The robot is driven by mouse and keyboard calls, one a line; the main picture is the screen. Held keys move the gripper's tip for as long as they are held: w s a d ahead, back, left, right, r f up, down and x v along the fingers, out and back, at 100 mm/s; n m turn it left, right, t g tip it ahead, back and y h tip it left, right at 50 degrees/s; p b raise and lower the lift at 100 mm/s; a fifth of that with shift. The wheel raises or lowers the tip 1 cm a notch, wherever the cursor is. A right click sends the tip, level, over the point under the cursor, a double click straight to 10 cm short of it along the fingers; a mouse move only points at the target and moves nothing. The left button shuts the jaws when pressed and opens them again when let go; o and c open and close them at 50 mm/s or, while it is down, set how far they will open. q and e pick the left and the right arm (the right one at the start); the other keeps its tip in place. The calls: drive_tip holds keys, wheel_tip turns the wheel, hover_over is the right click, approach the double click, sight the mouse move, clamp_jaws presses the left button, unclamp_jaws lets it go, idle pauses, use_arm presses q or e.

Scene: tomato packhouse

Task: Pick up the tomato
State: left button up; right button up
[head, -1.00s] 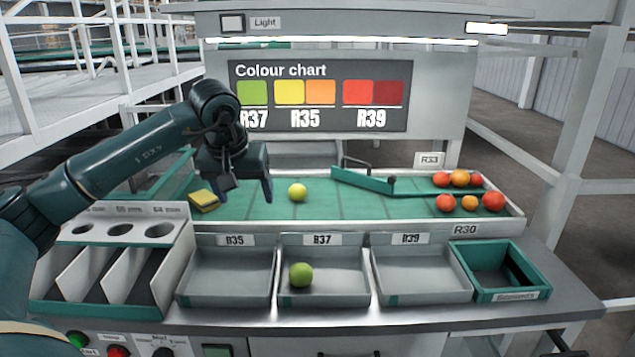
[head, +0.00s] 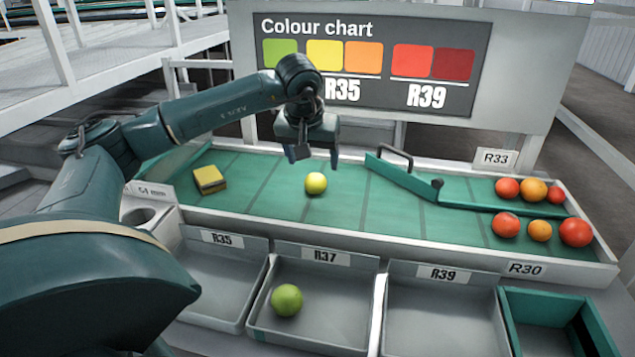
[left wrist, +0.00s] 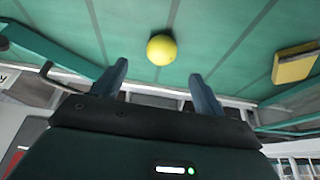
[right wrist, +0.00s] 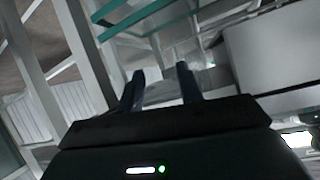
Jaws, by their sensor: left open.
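A yellow-green tomato (head: 316,183) lies alone on the green sorting belt (head: 255,195). My left gripper (head: 313,158) is open and empty, fingers downward, just above and behind it. In the left wrist view the same tomato (left wrist: 161,49) shows beyond the gap between the two fingertips (left wrist: 159,72), not touched. A greener tomato (head: 287,300) lies in the R37 tray. My right gripper (right wrist: 160,72) shows only in its own wrist view, with its fingers apart and nothing between them.
A yellow sponge-like block (head: 209,179) lies left on the belt. A green divider bar (head: 402,180) stands right of the tomato. Several red and orange tomatoes (head: 576,232) lie at the right end. The R35 tray (head: 205,285) and R39 tray (head: 440,320) are empty.

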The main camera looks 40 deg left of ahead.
sight(315, 176)
use_arm(q)
drive_tip(key=x, duration=0.8)
drive_tip(key=shift+s+a, duration=0.1)
drive_tip(key=c, duration=0.8)
wheel_tip(315, 176, up, 10)
idle(0.3)
